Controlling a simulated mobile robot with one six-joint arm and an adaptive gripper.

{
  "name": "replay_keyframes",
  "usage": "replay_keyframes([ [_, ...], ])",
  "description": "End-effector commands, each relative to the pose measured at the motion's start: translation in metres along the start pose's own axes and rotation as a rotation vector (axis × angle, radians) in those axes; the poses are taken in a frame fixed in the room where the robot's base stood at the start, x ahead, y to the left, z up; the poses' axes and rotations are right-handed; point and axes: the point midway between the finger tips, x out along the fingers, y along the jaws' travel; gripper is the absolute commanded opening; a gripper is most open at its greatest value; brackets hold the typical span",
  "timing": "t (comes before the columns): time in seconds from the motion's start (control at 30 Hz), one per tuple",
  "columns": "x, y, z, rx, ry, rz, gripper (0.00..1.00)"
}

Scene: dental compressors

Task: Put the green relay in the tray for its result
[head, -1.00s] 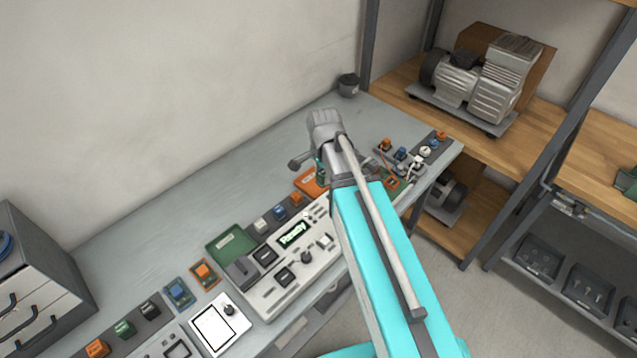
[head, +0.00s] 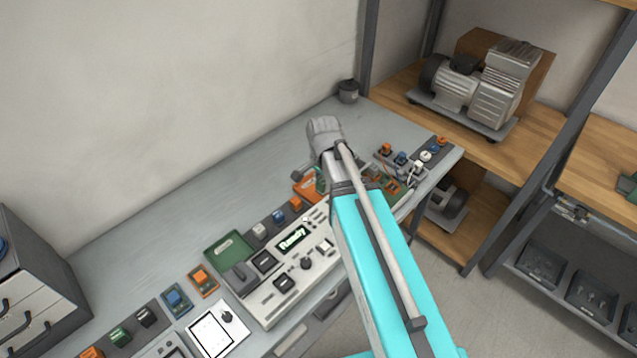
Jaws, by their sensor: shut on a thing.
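My gripper (head: 318,180) is over the far part of the bench, at the orange tray, mostly hidden behind my own wrist and arm. A small piece of green, seemingly the green relay (head: 321,182), shows beside the wrist, and the jaws are shut on it. The orange tray (head: 304,190) lies beyond the tester, partly covered by my arm. The grey tester (head: 272,296) has a lit display reading "Ready" (head: 292,238). Whether the relay touches the orange tray cannot be told.
Relays in several colours stand in a dark strip (head: 268,223) behind the tester and along the near bench. More coloured parts (head: 402,158) stand at the right end. A dark cup (head: 348,91) stands at the back. The bench along the wall is clear.

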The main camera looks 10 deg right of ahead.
Motion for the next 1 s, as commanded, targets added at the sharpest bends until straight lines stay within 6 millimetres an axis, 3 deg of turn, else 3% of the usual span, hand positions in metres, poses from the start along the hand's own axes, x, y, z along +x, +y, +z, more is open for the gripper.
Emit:
replay_keyframes([
  [0.47,0.038,-0.066,-0.048,0.001,0.000,0.000,0.00],
  [0.8,0.073,-0.084,-0.062,0.001,0.000,0.000,0.00],
  [1.0,0.083,-0.092,-0.068,0.001,0.000,0.000,0.00],
])
